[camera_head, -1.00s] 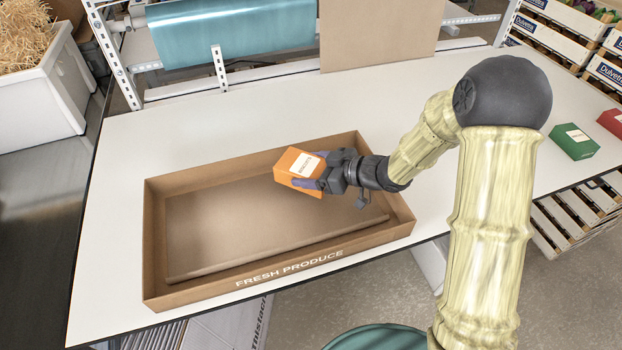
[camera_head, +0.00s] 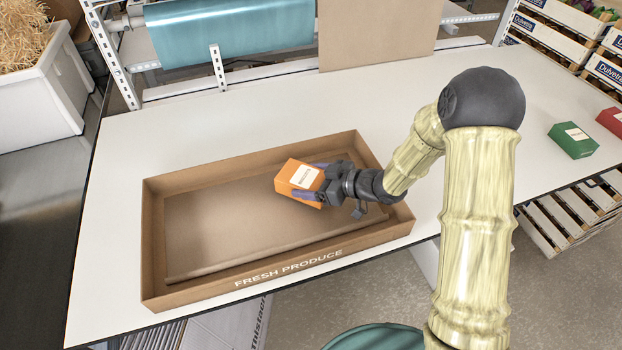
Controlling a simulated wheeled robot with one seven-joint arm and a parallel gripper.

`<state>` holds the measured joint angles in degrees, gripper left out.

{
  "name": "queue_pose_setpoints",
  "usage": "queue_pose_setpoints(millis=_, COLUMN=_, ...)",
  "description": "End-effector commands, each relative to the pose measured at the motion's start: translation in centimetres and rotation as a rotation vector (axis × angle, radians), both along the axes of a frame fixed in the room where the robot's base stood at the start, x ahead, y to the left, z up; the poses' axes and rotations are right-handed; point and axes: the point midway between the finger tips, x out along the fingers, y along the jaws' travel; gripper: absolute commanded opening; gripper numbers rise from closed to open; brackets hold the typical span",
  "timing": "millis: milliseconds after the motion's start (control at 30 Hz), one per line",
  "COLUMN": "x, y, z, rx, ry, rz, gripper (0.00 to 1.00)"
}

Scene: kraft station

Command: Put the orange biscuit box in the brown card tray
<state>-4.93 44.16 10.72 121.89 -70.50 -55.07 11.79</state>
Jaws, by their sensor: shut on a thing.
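The orange biscuit box (camera_head: 293,176) with a white label is held in my gripper (camera_head: 308,183). The gripper is shut on it, with one finger along the far side and one along the near side. The box is over the right half of the brown card tray (camera_head: 288,279), tilted in the picture, within the tray's outline. I cannot tell whether it touches the tray floor. The tray lies on the white table, marked "FRESH PRODUCE" on its front wall, and its visible floor is otherwise empty.
A green box (camera_head: 573,140) and a red box (camera_head: 611,121) stand at the table's right. A brown board (camera_head: 375,35) and a blue roll (camera_head: 230,30) are at the back. The white table (camera_head: 230,120) is clear behind the tray.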

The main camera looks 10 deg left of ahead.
Motion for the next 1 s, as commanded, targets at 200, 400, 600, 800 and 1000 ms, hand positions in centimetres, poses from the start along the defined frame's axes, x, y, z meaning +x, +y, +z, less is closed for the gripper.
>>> queue_pose_setpoints(millis=200, x=0.0, y=0.0, z=-0.5, rx=0.001, ry=0.0, rz=0.0, gripper=0.48)
queue_pose_setpoints(millis=400, x=0.0, y=0.0, z=-0.5, rx=0.0, ry=0.0, rz=0.0, gripper=0.99)
queue_pose_setpoints(millis=600, x=0.0, y=0.0, z=-0.4, rx=0.0, ry=0.0, rz=0.0, gripper=0.99)
queue_pose_setpoints(millis=800, x=0.0, y=0.0, z=0.4, rx=0.0, ry=-0.001, rz=0.0, gripper=0.99)
queue_pose_setpoints(millis=1000, x=-0.3, y=-2.0, z=1.6, rx=0.001, ry=-0.002, rz=-0.005, gripper=0.99)
